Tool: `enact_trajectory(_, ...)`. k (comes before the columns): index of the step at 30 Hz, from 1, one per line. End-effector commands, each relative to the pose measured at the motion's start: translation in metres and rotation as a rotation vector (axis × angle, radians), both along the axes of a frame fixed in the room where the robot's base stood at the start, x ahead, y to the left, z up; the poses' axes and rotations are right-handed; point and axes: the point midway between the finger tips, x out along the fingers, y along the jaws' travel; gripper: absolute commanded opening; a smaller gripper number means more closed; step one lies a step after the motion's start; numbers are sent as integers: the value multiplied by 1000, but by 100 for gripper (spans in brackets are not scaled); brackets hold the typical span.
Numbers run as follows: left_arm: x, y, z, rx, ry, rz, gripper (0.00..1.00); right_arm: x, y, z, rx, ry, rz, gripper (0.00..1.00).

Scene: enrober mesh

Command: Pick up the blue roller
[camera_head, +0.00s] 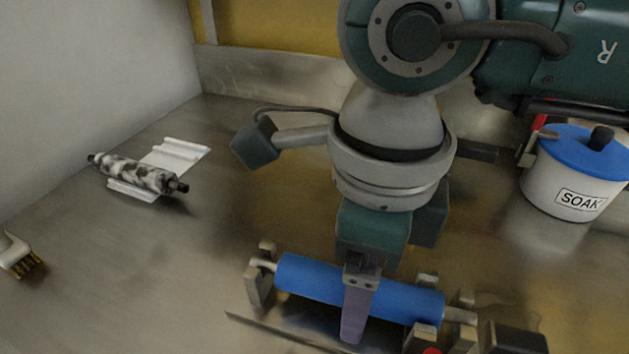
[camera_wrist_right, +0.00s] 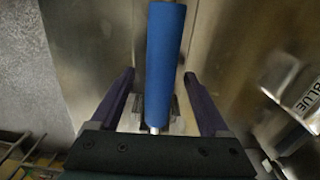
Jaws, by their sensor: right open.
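The blue roller (camera_head: 305,280) lies across a metal cradle (camera_head: 257,283) at the bottom centre of the head view. Its metal shaft ends rest at the uprights. In the right wrist view the blue roller (camera_wrist_right: 163,60) runs lengthwise between two purple fingers. My right gripper (camera_head: 357,312) is over the roller's middle, pointing down, with one finger seen in front of it. In the right wrist view my right gripper (camera_wrist_right: 161,88) is open, its fingers on either side of the roller with gaps visible. The far finger is hidden in the head view. My left gripper is out of view.
A black-and-white blotched roller (camera_head: 135,174) lies on a white cloth (camera_head: 178,152) at left. A brush (camera_head: 18,256) is at the far left edge. A white SOAK pot (camera_head: 560,185) with a blue lid stands at right. A BLUE label (camera_wrist_right: 305,97) shows in the wrist view.

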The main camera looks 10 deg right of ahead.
Motion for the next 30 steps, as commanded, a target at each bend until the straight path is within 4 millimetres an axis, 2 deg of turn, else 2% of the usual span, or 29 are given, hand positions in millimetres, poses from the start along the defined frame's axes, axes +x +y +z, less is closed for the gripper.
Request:
enact_trajectory(7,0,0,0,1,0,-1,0,0,0,-2,1,-1,1,78)
enact_trajectory(27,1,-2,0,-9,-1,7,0,0,0,-2,1,-1,1,3)
enact_trajectory(28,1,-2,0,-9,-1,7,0,0,0,-2,1,-1,1,0)
enact_trajectory(30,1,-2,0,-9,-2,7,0,0,0,-1,1,-1,0,0)
